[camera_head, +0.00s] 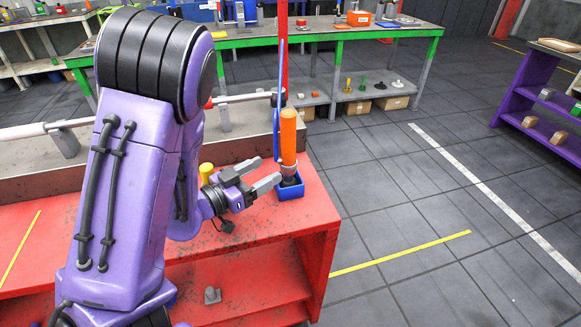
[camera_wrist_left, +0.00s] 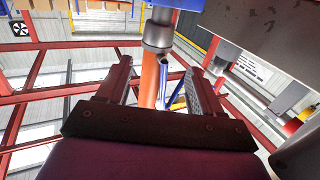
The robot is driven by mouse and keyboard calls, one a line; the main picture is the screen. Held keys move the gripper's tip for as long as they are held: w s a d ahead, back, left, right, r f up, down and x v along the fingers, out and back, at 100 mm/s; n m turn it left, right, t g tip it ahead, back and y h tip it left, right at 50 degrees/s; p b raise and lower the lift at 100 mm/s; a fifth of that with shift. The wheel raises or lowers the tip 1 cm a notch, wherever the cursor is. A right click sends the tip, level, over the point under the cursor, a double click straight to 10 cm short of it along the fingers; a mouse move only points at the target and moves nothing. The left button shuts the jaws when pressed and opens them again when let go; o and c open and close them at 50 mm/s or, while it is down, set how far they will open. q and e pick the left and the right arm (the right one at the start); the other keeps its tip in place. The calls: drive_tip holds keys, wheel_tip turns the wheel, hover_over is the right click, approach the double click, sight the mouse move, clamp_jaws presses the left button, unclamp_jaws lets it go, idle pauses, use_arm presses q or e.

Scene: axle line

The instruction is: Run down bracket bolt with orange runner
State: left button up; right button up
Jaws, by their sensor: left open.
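The orange runner (camera_head: 288,138) stands upright, its grey lower end in a small blue holder (camera_head: 290,192) at the right end of the red bench. My left gripper (camera_head: 263,172) is open and empty, level with the runner's lower part and just left of it. In the left wrist view, the orange runner (camera_wrist_left: 148,82) and its grey collar (camera_wrist_left: 158,34) show in the gap between the open fingers (camera_wrist_left: 160,85); neither finger visibly grips it. I cannot make out the bracket bolt. My right gripper is not in view.
A thin blue upright strip (camera_head: 277,110) stands close behind the runner. A yellow-handled item (camera_head: 206,172) is behind my left wrist. Floor right of the red bench (camera_head: 250,233) is clear.

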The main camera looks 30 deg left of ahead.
sight(288, 157)
use_arm(q)
drive_tip(key=p+x, duration=0.1)
drive_tip(key=x, duration=0.1)
drive_tip(key=p+x, duration=0.1)
drive_tip(key=x, duration=0.2)
drive_tip(key=p+x, duration=0.1)
drive_tip(key=x, duration=0.1)
drive_tip(key=shift+w+d+r, duration=0.2)
drive_tip(key=shift+d+r, duration=0.2)
drive_tip(key=shift+w+f, duration=0.1)
drive_tip(key=shift+w, duration=0.05)
clamp_jaws()
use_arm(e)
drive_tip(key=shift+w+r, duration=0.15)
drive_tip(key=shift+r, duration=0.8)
